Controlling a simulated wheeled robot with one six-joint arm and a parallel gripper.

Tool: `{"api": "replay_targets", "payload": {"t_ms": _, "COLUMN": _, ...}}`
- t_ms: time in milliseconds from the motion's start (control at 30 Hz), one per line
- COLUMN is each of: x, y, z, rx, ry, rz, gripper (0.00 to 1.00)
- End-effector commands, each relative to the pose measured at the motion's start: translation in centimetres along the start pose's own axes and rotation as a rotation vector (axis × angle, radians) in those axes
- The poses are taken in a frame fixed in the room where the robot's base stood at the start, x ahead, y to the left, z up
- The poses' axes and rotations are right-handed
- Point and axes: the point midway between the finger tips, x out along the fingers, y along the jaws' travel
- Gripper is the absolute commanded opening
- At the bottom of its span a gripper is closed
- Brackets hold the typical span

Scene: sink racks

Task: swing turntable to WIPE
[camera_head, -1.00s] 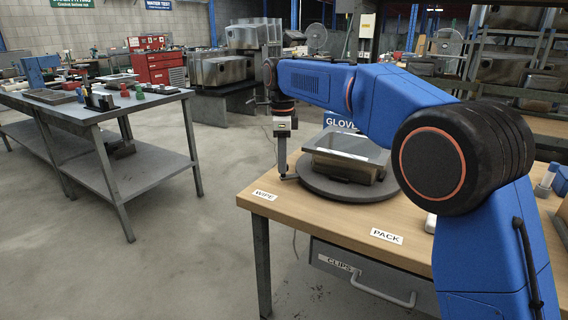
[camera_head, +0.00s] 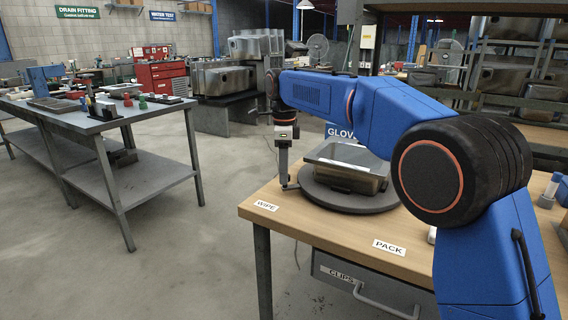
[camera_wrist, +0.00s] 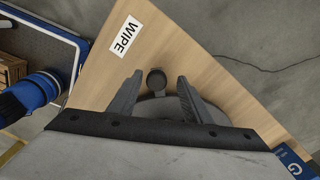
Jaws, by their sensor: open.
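The round dark turntable (camera_head: 330,200) lies on the wooden bench with a steel sink (camera_head: 345,172) on it. The WIPE label (camera_head: 266,205) is on the bench left of the turntable, and the PACK label (camera_head: 389,247) is at the front edge. My gripper (camera_head: 289,186) points down at the turntable's left edge. In the wrist view my gripper (camera_wrist: 159,77) is open, with a dark round knob (camera_wrist: 156,80) between its fingers. I cannot tell whether a finger touches it. The WIPE label also shows there (camera_wrist: 125,35). Part of the turntable is hidden by the gripper in that view.
A CLIPS drawer (camera_head: 345,278) with a handle hangs under the bench. A blue GLOVES sign (camera_head: 341,133), partly covered by my arm, stands behind the sink. A grey workbench (camera_head: 140,112) with small items is across open floor at left.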

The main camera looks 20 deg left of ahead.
Motion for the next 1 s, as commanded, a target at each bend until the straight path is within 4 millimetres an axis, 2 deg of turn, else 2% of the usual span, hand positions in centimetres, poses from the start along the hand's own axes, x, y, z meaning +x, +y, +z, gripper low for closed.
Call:
{"api": "replay_targets", "payload": {"t_ms": 167, "x": -1.4, "y": 0.0, "z": 0.1, "rx": 0.000, "ry": -0.001, "rz": -0.001, "gripper": 0.44}}
{"api": "replay_targets", "payload": {"t_ms": 600, "x": -9.4, "y": -0.1, "z": 0.1, "rx": 0.000, "ry": -0.001, "rz": -0.003, "gripper": 0.44}}
{"api": "replay_targets", "payload": {"t_ms": 1000, "x": -14.9, "y": -0.2, "z": 0.0, "rx": 0.000, "ry": -0.002, "rz": -0.004, "gripper": 0.44}}
